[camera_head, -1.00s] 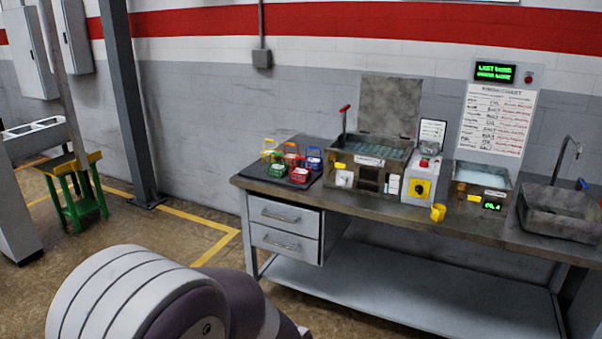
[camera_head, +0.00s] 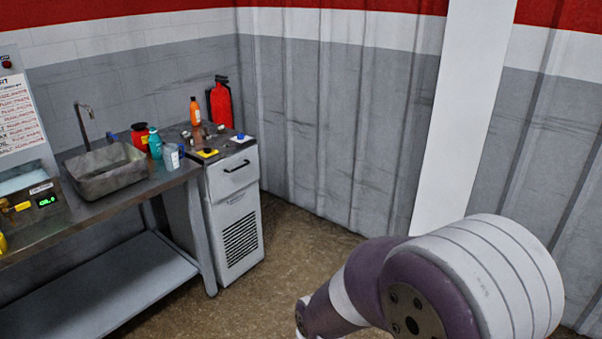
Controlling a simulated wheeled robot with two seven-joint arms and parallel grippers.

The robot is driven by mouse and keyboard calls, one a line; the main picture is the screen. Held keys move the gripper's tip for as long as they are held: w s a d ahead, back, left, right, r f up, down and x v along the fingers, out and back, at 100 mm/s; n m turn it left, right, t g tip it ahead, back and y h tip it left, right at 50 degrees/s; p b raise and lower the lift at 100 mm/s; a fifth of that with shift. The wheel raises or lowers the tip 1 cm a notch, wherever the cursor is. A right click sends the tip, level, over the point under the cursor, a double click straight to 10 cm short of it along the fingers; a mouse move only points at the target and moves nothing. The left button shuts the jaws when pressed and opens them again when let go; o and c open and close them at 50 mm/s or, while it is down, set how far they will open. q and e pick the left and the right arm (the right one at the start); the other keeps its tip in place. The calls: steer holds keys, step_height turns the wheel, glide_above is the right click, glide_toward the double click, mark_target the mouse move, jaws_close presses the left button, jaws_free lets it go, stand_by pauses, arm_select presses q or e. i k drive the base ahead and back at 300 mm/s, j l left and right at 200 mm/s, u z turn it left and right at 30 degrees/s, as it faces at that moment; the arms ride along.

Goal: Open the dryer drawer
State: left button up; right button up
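A grey-white cabinet (camera_head: 236,222) stands at the right end of the workbench. Its upper front is a drawer (camera_head: 236,170) with a dark bar handle (camera_head: 237,166), and it looks closed. Below the drawer is a dark vent grille (camera_head: 240,240). I cannot read its label, so I cannot tell for sure that it is the dryer. One of my arms, purple and white, shows at the lower right, well apart from the cabinet. Neither of my grippers is in view.
The steel workbench (camera_head: 120,196) with a sink (camera_head: 107,170) and several bottles runs along the left. A red fire extinguisher (camera_head: 220,103) is behind the cabinet. A white post (camera_head: 455,120) stands at the right. The floor (camera_head: 310,245) before the cabinet is clear.

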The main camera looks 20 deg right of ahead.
mark_target(226, 176)
steer(key=z, duration=0.4)
steer(key=i+z, duration=0.15)
steer(key=i, duration=0.4)
steer(key=i+z, duration=0.15)
steer(key=i, duration=0.4)
steer(key=i+j+z, duration=0.2)
steer(key=i, duration=0.3)
steer(key=i+j+z, duration=0.15)
steer(key=i, duration=0.4)
steer(key=i+j+z, duration=0.15)
steer(key=i, duration=0.35)
steer(key=i+j+z, duration=0.15)
steer(key=i+j, duration=0.3)
